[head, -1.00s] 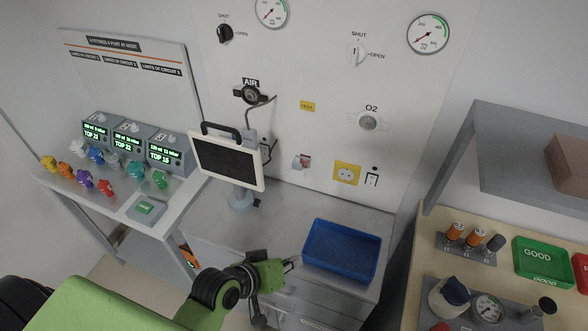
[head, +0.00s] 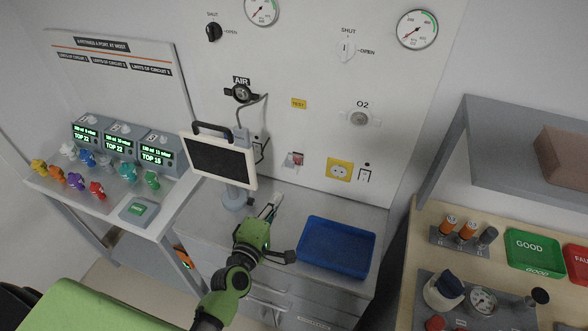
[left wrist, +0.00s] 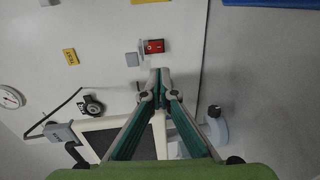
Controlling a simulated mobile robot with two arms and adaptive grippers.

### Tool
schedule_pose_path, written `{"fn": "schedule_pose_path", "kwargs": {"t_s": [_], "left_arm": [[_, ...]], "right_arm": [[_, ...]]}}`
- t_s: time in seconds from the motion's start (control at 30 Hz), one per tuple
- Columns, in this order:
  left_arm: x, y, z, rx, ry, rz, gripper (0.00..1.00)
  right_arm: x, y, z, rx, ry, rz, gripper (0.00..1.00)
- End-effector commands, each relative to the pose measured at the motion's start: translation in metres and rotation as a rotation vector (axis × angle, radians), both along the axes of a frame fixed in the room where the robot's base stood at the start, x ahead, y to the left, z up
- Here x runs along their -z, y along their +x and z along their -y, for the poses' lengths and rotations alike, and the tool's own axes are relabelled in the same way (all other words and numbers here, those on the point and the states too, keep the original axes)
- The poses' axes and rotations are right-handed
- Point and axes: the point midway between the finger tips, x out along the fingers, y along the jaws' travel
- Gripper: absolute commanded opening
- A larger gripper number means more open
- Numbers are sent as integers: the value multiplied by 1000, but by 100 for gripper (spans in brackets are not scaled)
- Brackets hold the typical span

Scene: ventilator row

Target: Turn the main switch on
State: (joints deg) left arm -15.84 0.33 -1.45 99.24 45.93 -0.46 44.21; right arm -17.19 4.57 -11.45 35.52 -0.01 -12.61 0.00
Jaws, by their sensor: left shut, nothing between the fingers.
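A small red switch (head: 296,158) sits low on the white wall panel, between the monitor and the yellow socket. A pale grey piece is beside it. In the left wrist view the red switch (left wrist: 154,46) shows white marks, just beyond my fingertips; its rocker position is too small to tell. My left gripper (head: 271,207) is over the counter, between the monitor's foot and the blue tray, below the switch and apart from the panel. In the left wrist view its fingers (left wrist: 160,73) are shut and empty. My right gripper is not in view.
The monitor (head: 218,160) stands close to the left of my left gripper. A blue tray (head: 338,268) lies to its right. A yellow socket (head: 339,170) is on the panel right of the switch. Bare counter lies between the tray and the panel.

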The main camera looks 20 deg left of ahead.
Motion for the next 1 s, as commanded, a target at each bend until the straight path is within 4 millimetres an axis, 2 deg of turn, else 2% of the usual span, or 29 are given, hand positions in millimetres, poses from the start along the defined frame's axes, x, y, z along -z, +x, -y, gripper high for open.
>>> {"fn": "schedule_pose_path", "kwargs": {"t_s": [0.23, 0.37, 0.47, 0.8, 1.0], "left_arm": [[0, 1, 0, 1, 3, 0, 0], [2, 11, 1, 1, 3, 1, 0], [3, 27, 2, 1, 2, 2, 0], [14, 98, 4, 2, 3, 2, 0], [18, 127, 5, 2, 4, -1, 0]], "right_arm": [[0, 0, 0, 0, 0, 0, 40], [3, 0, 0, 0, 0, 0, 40], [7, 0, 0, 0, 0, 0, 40], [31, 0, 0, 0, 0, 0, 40], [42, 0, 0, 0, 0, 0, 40]]}}
